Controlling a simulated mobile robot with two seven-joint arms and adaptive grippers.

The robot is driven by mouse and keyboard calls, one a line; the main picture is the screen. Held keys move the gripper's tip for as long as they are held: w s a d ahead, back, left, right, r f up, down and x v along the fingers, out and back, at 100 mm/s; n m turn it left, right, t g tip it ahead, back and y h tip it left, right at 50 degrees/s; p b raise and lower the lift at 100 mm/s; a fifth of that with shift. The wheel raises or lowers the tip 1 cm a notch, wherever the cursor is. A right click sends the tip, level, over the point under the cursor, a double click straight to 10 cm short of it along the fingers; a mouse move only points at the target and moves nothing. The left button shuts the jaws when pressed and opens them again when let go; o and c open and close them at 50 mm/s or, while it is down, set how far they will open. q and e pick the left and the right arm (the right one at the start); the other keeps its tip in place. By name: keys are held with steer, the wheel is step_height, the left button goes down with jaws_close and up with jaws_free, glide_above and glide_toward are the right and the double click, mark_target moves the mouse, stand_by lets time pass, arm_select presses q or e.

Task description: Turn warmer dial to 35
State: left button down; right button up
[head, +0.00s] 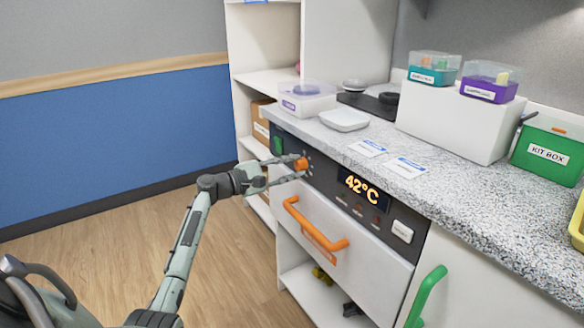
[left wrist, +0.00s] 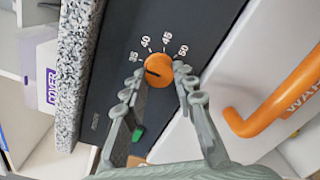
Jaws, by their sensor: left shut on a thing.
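The orange warmer dial (head: 301,163) is on the dark control panel (head: 325,178) above the warmer drawer. In the left wrist view the dial (left wrist: 158,66) has a dark pointer mark on its left part, and the numbers 35, 40, 45 and 50 arc above it. The display (head: 361,189) reads 42°C. My left gripper (head: 297,169) is at the dial. In the left wrist view its fingertips (left wrist: 159,76) lie on either side of the dial, shut on it. My right gripper is not in view.
An orange drawer handle (head: 315,225) sticks out below the panel. A green switch (head: 278,145) is left of the dial. The speckled counter (head: 440,190) above holds a white tray (head: 344,119), labelled cards and boxes. The floor at left is clear.

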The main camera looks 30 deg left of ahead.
arm_select(q)
steer(key=c, duration=1.2)
jaws_free()
steer(key=v, duration=1.2)
